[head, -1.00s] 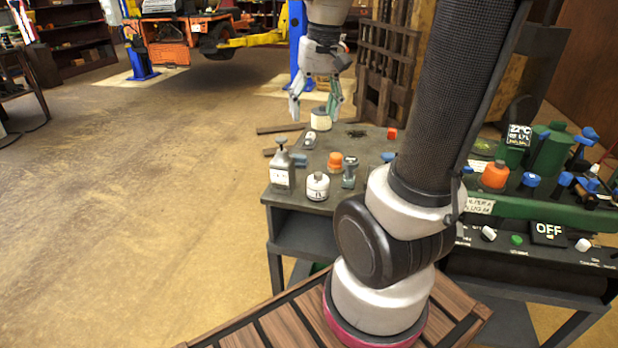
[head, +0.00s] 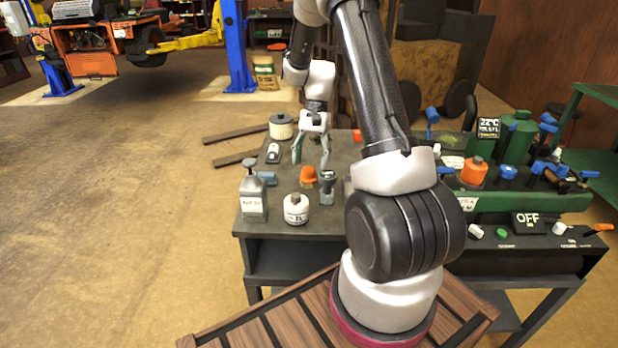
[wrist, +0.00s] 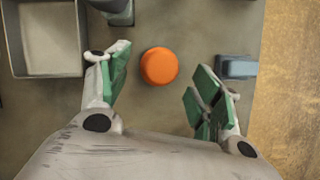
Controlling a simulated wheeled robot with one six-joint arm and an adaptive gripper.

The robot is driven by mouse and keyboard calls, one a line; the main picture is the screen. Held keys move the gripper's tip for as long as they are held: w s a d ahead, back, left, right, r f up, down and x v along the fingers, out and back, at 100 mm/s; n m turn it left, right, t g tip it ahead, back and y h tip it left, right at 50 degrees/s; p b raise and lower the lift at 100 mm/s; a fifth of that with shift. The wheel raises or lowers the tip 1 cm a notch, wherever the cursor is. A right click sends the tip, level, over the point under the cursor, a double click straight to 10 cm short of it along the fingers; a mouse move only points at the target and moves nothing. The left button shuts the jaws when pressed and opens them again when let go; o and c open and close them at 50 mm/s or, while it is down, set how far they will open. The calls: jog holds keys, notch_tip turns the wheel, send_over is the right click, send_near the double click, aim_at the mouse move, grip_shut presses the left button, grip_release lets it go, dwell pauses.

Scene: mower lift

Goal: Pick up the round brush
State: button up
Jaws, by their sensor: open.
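My gripper (head: 311,158) is open and empty, pointing down above the dark bench (head: 232,158). In the wrist view my gripper (wrist: 172,88) has its green-padded fingers spread on either side of a small round orange-topped piece (wrist: 159,66). That piece also stands on the bench in the head view (head: 308,176), just nearer than the fingertips. No bristles show on it, so I cannot tell whether it is the round brush. A dark-topped grey piece (head: 327,187) stands beside it on the right. No other thing is clearly a round brush.
A blue block (head: 266,178), a metal bottle (head: 253,196), a white can (head: 296,209) and a cylindrical filter (head: 281,127) stand on the bench. The wrist view shows a square tray (wrist: 47,40). A green machine (head: 515,200) fills the right side. Open floor lies left.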

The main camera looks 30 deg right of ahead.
aim_at(309, 168)
jog(key=x, duration=0.3)
jog(key=shift+a+f, duration=0.15)
jog(key=shift+f, duration=0.05)
jog(key=c, duration=1)
jog(key=shift+r, duration=0.1)
notch_tip(309, 168, up, 10)
jog(key=shift+f, duration=0.1)
